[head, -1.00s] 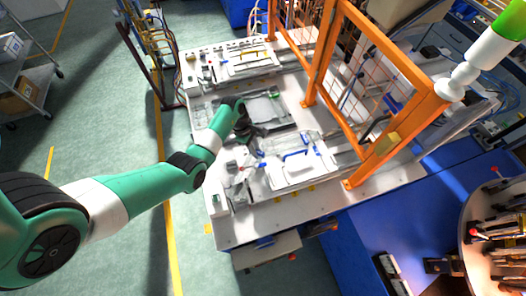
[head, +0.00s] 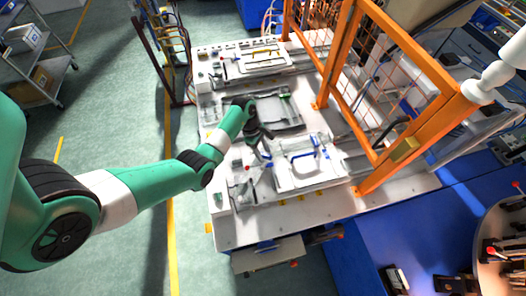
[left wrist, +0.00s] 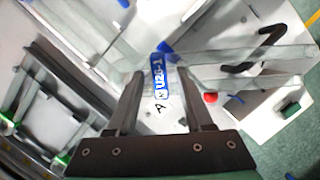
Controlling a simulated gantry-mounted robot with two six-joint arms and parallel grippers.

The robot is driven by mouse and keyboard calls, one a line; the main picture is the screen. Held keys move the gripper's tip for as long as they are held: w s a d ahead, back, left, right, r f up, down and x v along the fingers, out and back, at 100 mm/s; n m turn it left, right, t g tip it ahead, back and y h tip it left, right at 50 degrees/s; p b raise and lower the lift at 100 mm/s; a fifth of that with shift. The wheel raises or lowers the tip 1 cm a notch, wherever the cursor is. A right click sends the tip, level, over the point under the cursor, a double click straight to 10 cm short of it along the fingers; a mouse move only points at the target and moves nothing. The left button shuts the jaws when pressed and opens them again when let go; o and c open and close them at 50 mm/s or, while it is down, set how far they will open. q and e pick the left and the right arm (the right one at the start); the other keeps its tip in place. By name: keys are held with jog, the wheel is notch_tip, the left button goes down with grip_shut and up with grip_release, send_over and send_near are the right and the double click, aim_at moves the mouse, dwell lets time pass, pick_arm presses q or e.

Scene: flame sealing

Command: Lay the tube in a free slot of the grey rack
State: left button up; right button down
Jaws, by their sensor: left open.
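My left gripper (head: 264,152) hangs over the white worktable, left of a white plate with blue parts. In the left wrist view the gripper (left wrist: 162,74) is open, its two dark fingers apart. Between them, beyond the tips, lies a blue label reading "U26-1" (left wrist: 159,76). Clear, glass-like pieces, one of them (left wrist: 265,62) right of the fingers, may include the tube; I cannot tell which. A dark grey frame with long troughs and green ends (left wrist: 65,92), perhaps the grey rack, is left of the gripper. It seems to show in the head view (head: 285,121). My right gripper is out of view.
An orange mesh guard (head: 397,104) stands on the table's right side. A white plate with blue parts (head: 308,181) lies near the front. A black handle (left wrist: 255,52) and a red knob (left wrist: 210,98) are right of the gripper. A shelf cart (head: 38,65) stands left.

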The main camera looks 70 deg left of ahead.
pick_arm(q)
jog(key=shift+f, duration=0.1)
jog(key=shift+f+b, duration=0.25)
jog(key=shift+b, duration=0.3)
jog(key=p+v, duration=0.2)
jog(key=v, duration=1)
jog(key=shift+a, duration=0.25)
jog(key=shift+f, duration=0.1)
